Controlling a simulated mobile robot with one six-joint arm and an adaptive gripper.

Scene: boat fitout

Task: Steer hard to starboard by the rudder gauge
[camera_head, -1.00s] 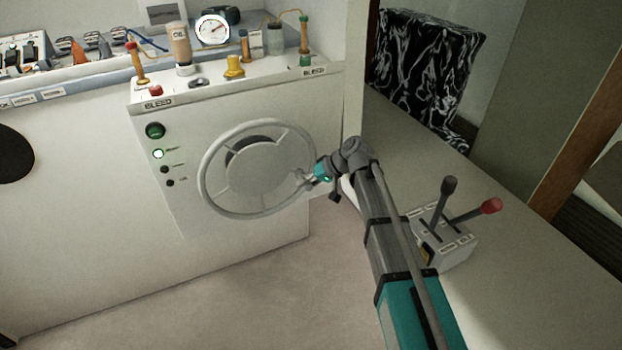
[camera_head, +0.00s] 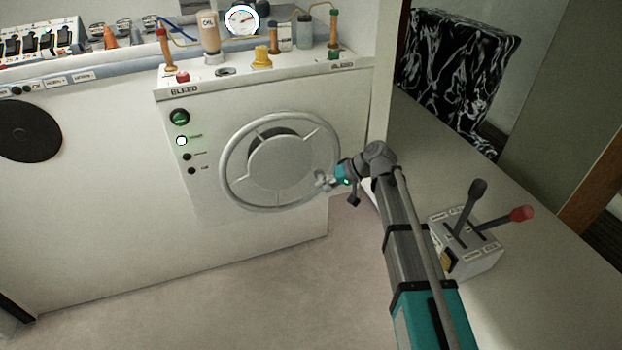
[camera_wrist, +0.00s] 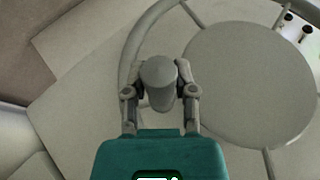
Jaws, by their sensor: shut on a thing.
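The grey steering wheel (camera_head: 225,160), with a round hub and spokes, is mounted on the front of a white console. My gripper (camera_head: 325,181) is at the lower right of its rim. A round white gauge (camera_head: 241,20) with a red needle stands behind the console top. Its scale is too small to read.
The console top (camera_head: 215,85) carries bottles, a yellow knob (camera_head: 261,57), and red and green parts. A lever box (camera_head: 465,245) with black and red-tipped levers stands on the counter at right, close to my arm. Floor in front is clear.

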